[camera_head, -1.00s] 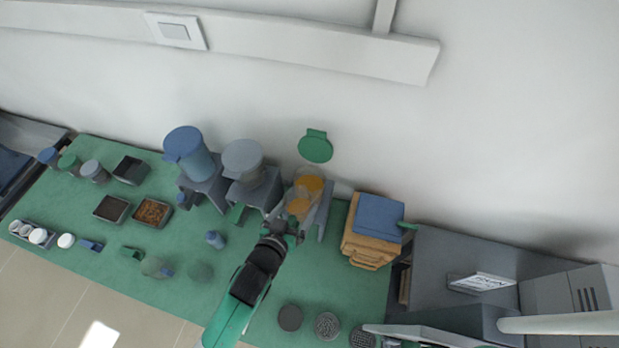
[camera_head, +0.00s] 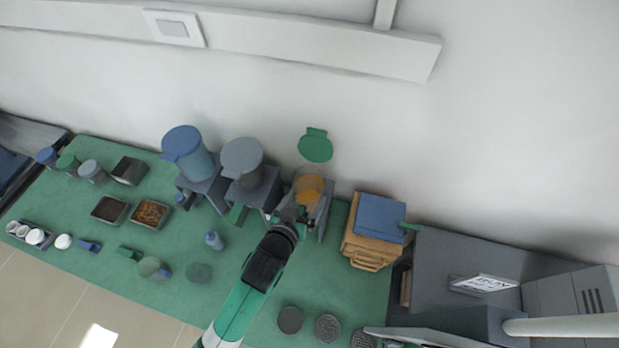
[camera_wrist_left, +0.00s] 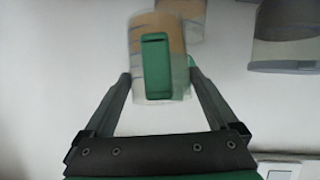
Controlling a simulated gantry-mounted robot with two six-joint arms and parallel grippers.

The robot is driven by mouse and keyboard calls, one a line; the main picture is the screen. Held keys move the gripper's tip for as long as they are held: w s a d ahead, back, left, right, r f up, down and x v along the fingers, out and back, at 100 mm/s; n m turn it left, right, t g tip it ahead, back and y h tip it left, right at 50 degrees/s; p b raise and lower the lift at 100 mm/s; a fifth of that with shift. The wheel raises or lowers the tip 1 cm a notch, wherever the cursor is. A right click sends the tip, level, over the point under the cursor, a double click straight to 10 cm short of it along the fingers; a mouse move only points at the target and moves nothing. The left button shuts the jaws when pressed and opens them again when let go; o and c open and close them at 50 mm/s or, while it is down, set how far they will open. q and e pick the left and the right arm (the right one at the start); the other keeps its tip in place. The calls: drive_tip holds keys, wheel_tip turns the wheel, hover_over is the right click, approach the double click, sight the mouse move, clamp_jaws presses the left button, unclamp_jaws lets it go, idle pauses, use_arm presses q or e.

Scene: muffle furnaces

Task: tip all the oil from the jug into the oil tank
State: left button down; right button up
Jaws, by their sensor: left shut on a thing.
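My left gripper (camera_head: 288,218) is shut on the jug, just in front of the oil tank (camera_head: 310,187). In the left wrist view the jug (camera_wrist_left: 174,35) is clear-walled with a green handle (camera_wrist_left: 156,66), and sits between the two fingers (camera_wrist_left: 158,85). Tan oil shows in part of the jug. In the head view my gripper hides most of the jug, so its exact tilt is hard to tell. The oil tank is clear with orange oil inside. Its round green lid (camera_head: 315,146) stands open behind it. My right gripper is not in view.
A grey-lidded tank (camera_head: 243,160) and a blue-lidded tank (camera_head: 186,148) stand left of the oil tank. A tan box with a blue top (camera_head: 376,221) stands to the right. Several small containers lie on the left of the green mat (camera_head: 260,327); round discs lie at the front.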

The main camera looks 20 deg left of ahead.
sight(319, 186)
use_arm(q)
drive_tip(key=shift+w+d+r+b, duration=0.1)
drive_tip(key=shift+w+d+b, duration=0.25)
drive_tip(key=shift+w, duration=0.4)
drive_tip(key=shift+w+d+r+b, duration=0.15)
drive_tip(key=shift+w+d+b, duration=0.15)
drive_tip(key=shift+w+b, duration=0.35)
drive_tip(key=shift+w+d+r+b, duration=0.1)
drive_tip(key=shift+w+d+b, duration=0.2)
drive_tip(key=shift+w, duration=0.6)
drive_tip(key=shift+w+d+r+b, duration=0.15)
drive_tip(key=shift+w+d+b, duration=0.2)
drive_tip(key=shift+w+b, duration=0.45)
drive_tip(key=shift+w+d+r+b, duration=0.1)
drive_tip(key=shift+w+d+b, duration=0.4)
drive_tip(key=shift+w, duration=0.5)
drive_tip(key=shift+w+d+r+b, duration=0.15)
drive_tip(key=shift+w+d+b, duration=0.1)
drive_tip(key=shift+w+b, duration=0.55)
drive_tip(key=shift+w, duration=0.1)
drive_tip(key=shift+r+n+h, duration=0.1)
drive_tip(key=shift+n+h, duration=0.3)
drive_tip(key=shift+n, duration=0.3)
drive_tip(key=shift+t+h, duration=0.3)
